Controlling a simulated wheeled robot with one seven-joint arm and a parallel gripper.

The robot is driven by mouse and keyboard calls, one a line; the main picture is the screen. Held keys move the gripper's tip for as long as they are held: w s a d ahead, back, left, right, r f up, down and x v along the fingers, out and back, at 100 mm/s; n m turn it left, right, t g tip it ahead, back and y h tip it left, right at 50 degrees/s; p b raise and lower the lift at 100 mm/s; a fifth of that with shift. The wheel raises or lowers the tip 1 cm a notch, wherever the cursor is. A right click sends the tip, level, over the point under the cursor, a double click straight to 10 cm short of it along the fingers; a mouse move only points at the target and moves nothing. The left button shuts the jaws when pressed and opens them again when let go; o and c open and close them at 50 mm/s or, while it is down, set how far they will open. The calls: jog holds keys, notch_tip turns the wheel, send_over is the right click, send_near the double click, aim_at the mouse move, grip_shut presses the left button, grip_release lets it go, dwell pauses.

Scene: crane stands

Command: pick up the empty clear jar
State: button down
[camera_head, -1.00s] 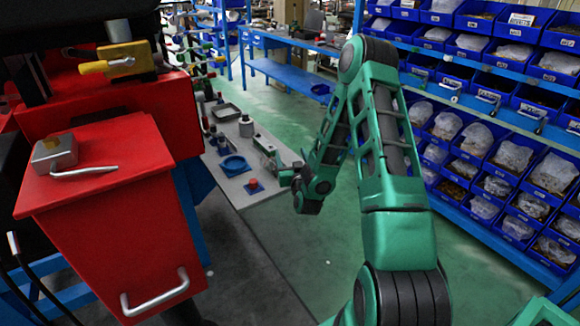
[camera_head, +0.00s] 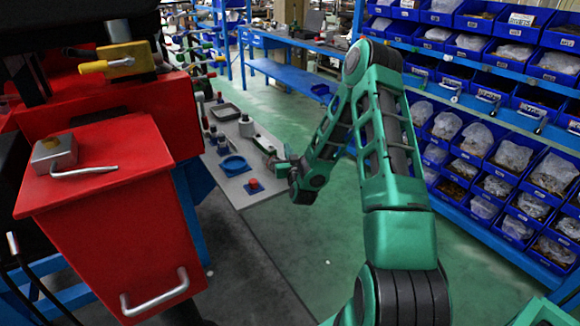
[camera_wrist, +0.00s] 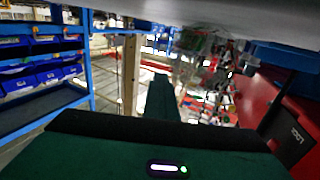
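My gripper (camera_head: 272,158) is at the right edge of the grey table (camera_head: 238,190), low beside the items there. Its fingers are small and partly hidden by my wrist, so I cannot tell how far apart they are. In the wrist view, a blurred, see-through shape (camera_wrist: 186,66) stands just past the green finger part; it looks like the clear jar. I cannot tell whether the gripper touches it. In the head view the jar is not clearly made out near the gripper.
A red cabinet (camera_head: 95,165) stands left. Shelves of blue bins (camera_head: 475,140) stand right. Green floor between is clear.

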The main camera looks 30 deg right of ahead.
jog(key=c, duration=0.8)
grip_release()
jog(key=shift+c, duration=0.2)
